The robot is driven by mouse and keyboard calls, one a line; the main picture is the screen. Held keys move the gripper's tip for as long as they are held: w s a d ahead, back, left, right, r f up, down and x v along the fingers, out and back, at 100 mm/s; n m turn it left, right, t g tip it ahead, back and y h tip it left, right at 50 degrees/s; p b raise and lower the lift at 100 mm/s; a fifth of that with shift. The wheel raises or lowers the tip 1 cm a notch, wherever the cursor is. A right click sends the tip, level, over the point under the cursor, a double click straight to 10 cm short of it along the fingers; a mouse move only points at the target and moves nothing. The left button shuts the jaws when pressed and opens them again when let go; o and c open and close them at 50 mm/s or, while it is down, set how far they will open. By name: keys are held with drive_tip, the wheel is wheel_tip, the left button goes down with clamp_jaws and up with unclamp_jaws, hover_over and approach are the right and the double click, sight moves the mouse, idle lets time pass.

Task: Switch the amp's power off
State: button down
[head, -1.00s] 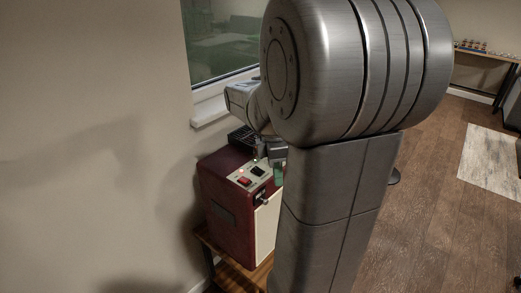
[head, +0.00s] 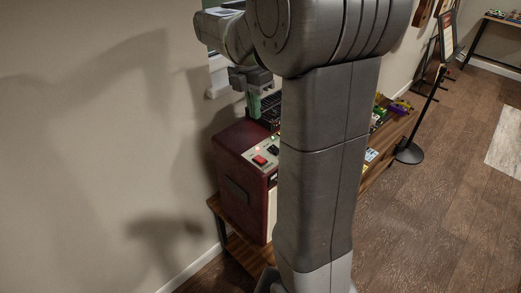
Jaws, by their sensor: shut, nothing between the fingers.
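The amp (head: 237,187) is a dark red box standing on a wooden bench against the wall. Its top has a pale control panel (head: 250,156) with a red rocker switch (head: 259,160), a black switch (head: 272,150) and small lit lamps. The rocker's tilt is too small to tell. My gripper (head: 253,113) points down above the far side of the amp, apart from the panel, with its greenish fingers shut and empty. My own arm hides the right part of the panel and most of the amp's front.
A black wire basket or rack (head: 268,108) stands behind the amp. The wooden bench (head: 248,254) runs on to the right with several small coloured items. A black stand (head: 409,153) is on the floor to the right. The wall is close on the left.

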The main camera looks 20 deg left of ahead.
sight(261, 160)
drive_tip(key=f, duration=0.4)
drive_tip(key=d+f+p, duration=0.1)
drive_tip(key=f, duration=0.4)
drive_tip(key=d+f, duration=0.1)
drive_tip(key=f, duration=0.3)
drive_tip(key=shift+s+f, duration=0.2)
drive_tip(key=shift+s, duration=0.2)
drive_tip(key=shift+f, duration=0.1)
